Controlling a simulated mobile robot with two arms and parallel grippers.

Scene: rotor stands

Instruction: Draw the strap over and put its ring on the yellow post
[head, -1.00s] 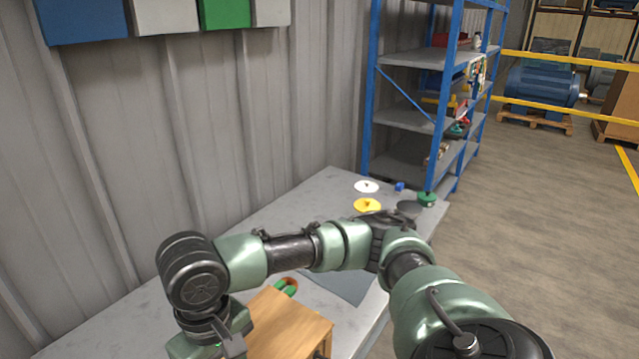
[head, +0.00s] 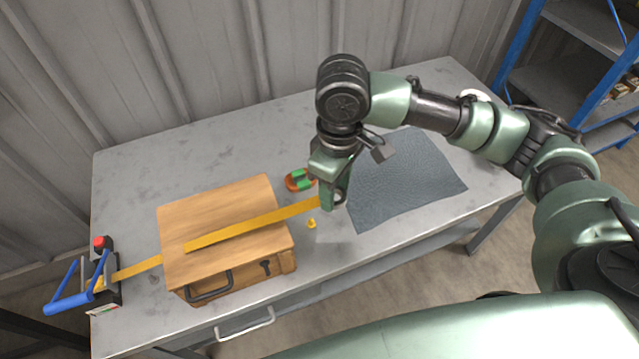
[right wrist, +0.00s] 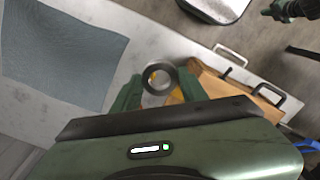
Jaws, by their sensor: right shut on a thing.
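The yellow strap (head: 240,228) runs from a blue-handled tensioner (head: 78,288) at the left across the top of a wooden box (head: 215,205) to my right gripper (head: 334,203). That gripper is shut on the strap's end. In the right wrist view, the dark ring (right wrist: 159,79) shows between the fingers. The yellow post (head: 312,224) is a small peg on the table, just left of and below my right gripper. The ring appears above the table, apart from the post. My left gripper (right wrist: 280,11) seems to show small at the wrist view's corner; its jaws are unclear.
A green and orange item (head: 300,180) lies behind the strap, close to the right gripper. A grey mat (head: 410,180) covers the table's right part. The box has a black handle (head: 209,290) in front. The table's back left is clear.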

